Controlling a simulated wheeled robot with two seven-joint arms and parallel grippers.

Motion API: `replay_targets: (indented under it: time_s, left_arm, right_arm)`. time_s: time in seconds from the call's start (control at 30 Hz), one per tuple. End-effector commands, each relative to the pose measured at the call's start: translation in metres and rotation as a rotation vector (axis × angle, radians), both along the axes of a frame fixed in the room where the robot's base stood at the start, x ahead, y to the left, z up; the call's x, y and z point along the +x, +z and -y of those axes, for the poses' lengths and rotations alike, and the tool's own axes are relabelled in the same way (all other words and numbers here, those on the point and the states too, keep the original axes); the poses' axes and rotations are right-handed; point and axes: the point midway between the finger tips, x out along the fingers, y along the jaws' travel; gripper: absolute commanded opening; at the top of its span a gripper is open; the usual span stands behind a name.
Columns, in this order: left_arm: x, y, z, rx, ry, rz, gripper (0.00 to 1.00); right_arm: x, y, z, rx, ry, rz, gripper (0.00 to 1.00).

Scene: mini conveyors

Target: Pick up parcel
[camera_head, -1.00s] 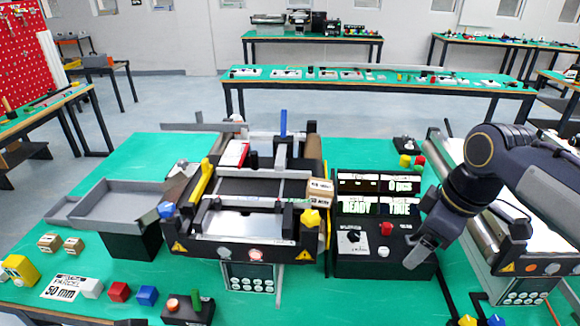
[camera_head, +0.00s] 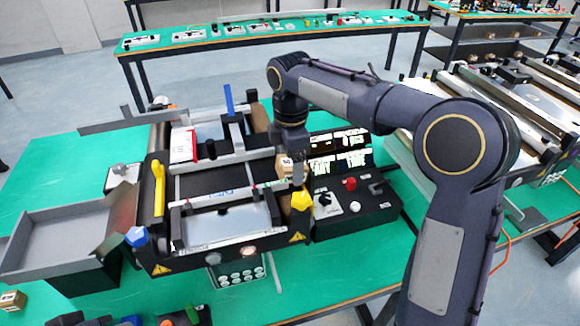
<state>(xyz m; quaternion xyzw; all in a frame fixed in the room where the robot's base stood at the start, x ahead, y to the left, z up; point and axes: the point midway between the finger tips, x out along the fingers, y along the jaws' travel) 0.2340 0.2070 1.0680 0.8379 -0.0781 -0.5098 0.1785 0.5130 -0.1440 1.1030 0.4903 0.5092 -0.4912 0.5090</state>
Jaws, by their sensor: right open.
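A small brown cardboard parcel (camera_head: 284,166) sits at the right side of the middle conveyor, partly hidden behind my right gripper. My right gripper (camera_head: 299,178) points down just to the right of the parcel, with its jaws open. The picture does not show clearly whether a finger touches the parcel. Another small parcel (camera_head: 12,301) lies on the green table at the lower left.
The control box (camera_head: 350,205) with a red button and displays stands right of the conveyor (camera_head: 228,222). A yellow knob (camera_head: 301,200) is close below my right gripper. A grey tray (camera_head: 58,232) stands at the left. Green table is clear in front of the control box.

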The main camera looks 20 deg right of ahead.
Motion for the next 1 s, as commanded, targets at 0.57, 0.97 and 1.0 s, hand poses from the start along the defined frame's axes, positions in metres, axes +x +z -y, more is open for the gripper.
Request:
replay_targets:
  time_s: [0.57, 0.97, 1.0]
  left_arm:
    - [0.0001, 0.0007, -0.0001, 0.0, 0.0, 0.0, 0.0]
    - [0.0001, 0.0008, 0.0, 0.0, 0.0, 0.0, 0.0]
    - [0.0001, 0.0008, 0.0, 0.0, 0.0, 0.0, 0.0]
  right_arm:
    - [0.0001, -0.0147, 0.0006, 0.0, -0.003, 0.001, 0.55]
    - [0.0001, -0.0141, 0.0006, 0.001, -0.003, 0.001, 0.3]
    - [0.0002, -0.0136, 0.0005, 0.001, -0.002, 0.001, 0.3]
